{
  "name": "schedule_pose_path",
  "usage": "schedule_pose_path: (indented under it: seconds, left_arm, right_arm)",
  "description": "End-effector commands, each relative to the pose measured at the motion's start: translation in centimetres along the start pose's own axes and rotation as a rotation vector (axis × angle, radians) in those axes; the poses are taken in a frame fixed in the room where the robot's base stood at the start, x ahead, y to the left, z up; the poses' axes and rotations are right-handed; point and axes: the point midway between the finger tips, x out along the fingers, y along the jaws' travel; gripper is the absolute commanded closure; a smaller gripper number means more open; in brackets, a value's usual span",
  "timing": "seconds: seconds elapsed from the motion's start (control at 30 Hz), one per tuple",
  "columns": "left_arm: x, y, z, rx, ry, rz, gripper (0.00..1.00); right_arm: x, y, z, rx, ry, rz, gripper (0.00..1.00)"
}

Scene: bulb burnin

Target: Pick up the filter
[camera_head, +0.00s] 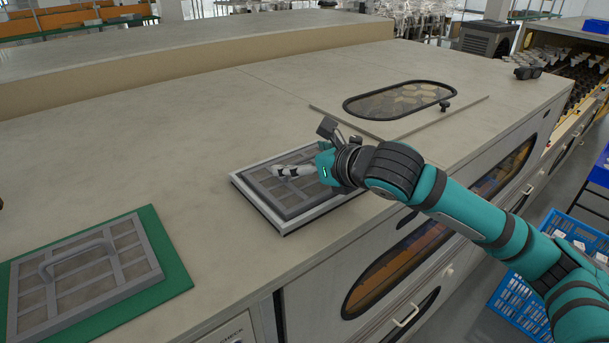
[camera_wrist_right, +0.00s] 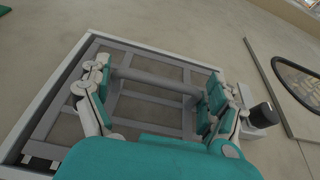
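A grey grid filter (camera_head: 262,187) with a bar handle sits in a white-rimmed frame (camera_head: 290,232) on the counter. My right gripper (camera_head: 283,171) is low over this filter and partly hides it. In the right wrist view the gripper (camera_wrist_right: 158,76) is open, with its fingers spread wide. The filter's handle (camera_wrist_right: 155,82) runs across the gap between the fingers; I cannot tell whether they touch it. A second grey filter (camera_head: 120,240) with an arched handle lies on a green mat (camera_head: 172,262) at the left.
A dark-rimmed oval window (camera_head: 400,100) with a small knob (camera_head: 444,105) lies behind and right of my right gripper. A raised ledge (camera_head: 180,75) runs along the back. The counter between the two filters is clear. A blue crate (camera_head: 520,305) stands below at the right.

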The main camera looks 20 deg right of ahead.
Motion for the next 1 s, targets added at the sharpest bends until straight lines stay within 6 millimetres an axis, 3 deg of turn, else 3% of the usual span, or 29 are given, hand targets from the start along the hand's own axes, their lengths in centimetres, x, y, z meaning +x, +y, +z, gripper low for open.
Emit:
schedule_pose_path:
  seconds: [0.03, 0.23, 0.57, 0.77, 0.9, 1.0]
  left_arm:
    - [0.0, 0.0, 0.0, 0.0, 0.0, 0.0, 0.49]
    - [0.0, 0.0, -0.1, -0.001, 0.001, 0.0, 0.49]
    - [0.1, 0.0, -0.2, -0.001, 0.003, -0.001, 0.49]
    - [0.3, 0.0, -0.2, 0.0, 0.004, 0.0, 0.49]
    - [0.7, 0.0, -0.2, 0.0, 0.004, 0.0, 0.49]
    - [1.3, 0.1, -0.2, 0.0, 0.004, 0.0, 0.49]
  right_arm:
    - [0.0, 0.0, 0.0, 0.0, 0.0, 0.0, 0.18]
    - [0.0, 0.0, 0.0, 0.0, 0.0, 0.0, 0.44]
    - [-0.1, 0.0, 0.3, 0.0, -0.002, 0.0, 0.45]
    - [-0.7, 0.0, 1.6, 0.0, -0.005, -0.001, 0.45]
    - [-1.4, -0.1, 3.4, -0.001, -0.008, -0.002, 0.45]
    - [-3.1, -0.8, 2.5, -0.002, -0.002, -0.007, 0.45]
